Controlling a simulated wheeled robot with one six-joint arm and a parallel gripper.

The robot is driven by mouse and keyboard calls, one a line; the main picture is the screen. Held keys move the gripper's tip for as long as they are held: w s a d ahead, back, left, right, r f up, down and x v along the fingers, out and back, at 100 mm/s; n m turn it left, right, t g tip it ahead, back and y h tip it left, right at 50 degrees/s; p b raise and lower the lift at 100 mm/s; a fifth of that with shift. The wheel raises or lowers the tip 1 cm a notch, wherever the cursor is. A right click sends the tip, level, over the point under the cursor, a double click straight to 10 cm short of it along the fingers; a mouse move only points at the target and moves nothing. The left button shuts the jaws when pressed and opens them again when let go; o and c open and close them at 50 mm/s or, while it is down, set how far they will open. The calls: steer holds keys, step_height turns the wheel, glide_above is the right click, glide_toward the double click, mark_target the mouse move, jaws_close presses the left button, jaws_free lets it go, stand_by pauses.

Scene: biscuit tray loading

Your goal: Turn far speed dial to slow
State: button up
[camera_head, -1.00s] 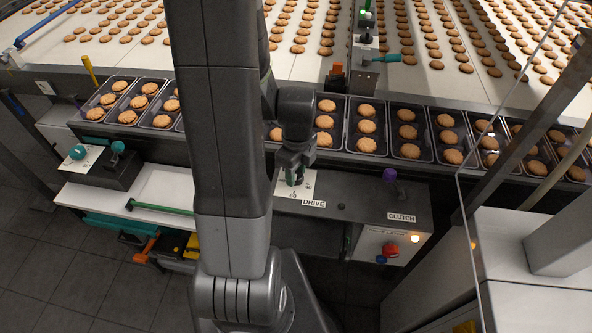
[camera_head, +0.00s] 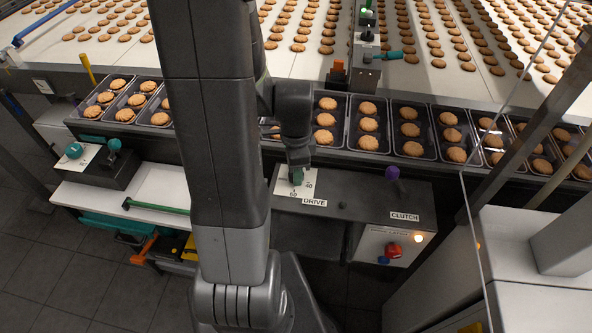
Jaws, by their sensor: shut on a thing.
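My gripper (camera_head: 298,168) points down over the white scale plate (camera_head: 283,184) of the box marked DRIVE. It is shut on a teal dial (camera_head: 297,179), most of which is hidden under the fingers. Numbers show on the plate, with 60 near its lower edge and another at the right. The dial's pointer direction cannot be made out. Another teal dial (camera_head: 74,151) sits on a white plate on the dark box at the left, away from my gripper. Which dial counts as the far one cannot be told from the labels in view.
A purple-knobbed lever (camera_head: 392,173) stands near the CLUTCH label. A red button (camera_head: 393,250) and a lit lamp (camera_head: 418,239) are on the box front. Biscuit trays (camera_head: 434,140) line the belt just behind. A clear panel edge (camera_head: 473,235) stands at the right.

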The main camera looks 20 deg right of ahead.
steer(key=n+b, duration=0.1)
steer(key=n, duration=0.6)
steer(key=n+b, duration=0.1)
steer(key=n, duration=0.5)
steer(key=shift+n, duration=0.3)
steer(key=n, duration=1.3)
steer(key=shift+t+b, duration=0.3)
steer(key=shift+b, duration=0.05)
steer(key=o, duration=1)
steer(key=shift+s, duration=0.1)
steer(key=shift+r, duration=0.1)
